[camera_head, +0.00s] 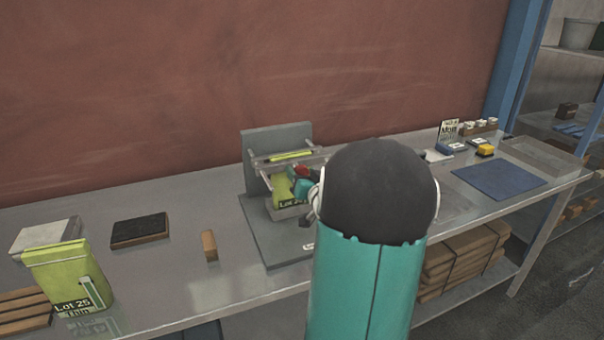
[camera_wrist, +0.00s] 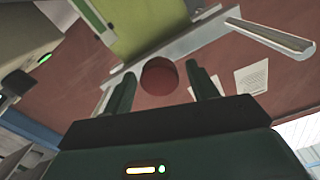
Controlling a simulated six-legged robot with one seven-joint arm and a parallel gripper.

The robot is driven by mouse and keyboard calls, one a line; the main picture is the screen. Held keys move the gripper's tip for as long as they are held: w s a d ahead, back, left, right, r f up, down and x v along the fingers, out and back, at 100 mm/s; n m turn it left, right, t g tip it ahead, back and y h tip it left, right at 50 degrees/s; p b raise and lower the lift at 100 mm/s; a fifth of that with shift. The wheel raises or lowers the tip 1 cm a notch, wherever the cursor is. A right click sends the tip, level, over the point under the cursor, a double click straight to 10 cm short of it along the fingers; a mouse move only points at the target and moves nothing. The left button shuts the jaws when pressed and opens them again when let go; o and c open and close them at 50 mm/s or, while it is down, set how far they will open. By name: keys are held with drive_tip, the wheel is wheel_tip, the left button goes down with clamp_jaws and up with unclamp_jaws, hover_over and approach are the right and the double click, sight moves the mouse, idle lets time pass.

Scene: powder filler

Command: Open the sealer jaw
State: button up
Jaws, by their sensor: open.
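The sealer (camera_head: 290,134) is a grey stand with an upright back plate on the bench. Its jaw bar (camera_head: 300,160) runs across the front of a yellow-green pouch (camera_head: 288,212) labelled as a lot. A round red knob (camera_wrist: 160,77) sits by the grey bar in the wrist view, and a bit of it shows in the head view (camera_head: 302,169). My gripper (camera_head: 306,186) is at the knob, mostly hidden behind my own arm. In the wrist view my two fingers (camera_wrist: 162,88) are apart, one on each side of the knob. Contact cannot be told.
A second yellow-green pouch (camera_head: 66,275) stands at the left near a dark pad (camera_head: 139,229) and a small wooden block (camera_head: 209,245). A blue mat (camera_head: 499,179) and an open tray (camera_head: 545,158) lie at the right.

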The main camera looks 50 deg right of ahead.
drive_tip(key=shift+w+d, duration=0.2)
drive_tip(key=shift+w, duration=0.05)
clamp_jaws()
drive_tip(key=v, duration=0.5)
unclamp_jaws()
drive_tip(key=v, duration=1.3)
drive_tip(key=shift+s+a, duration=0.2)
drive_tip(key=shift+s, duration=0.1)
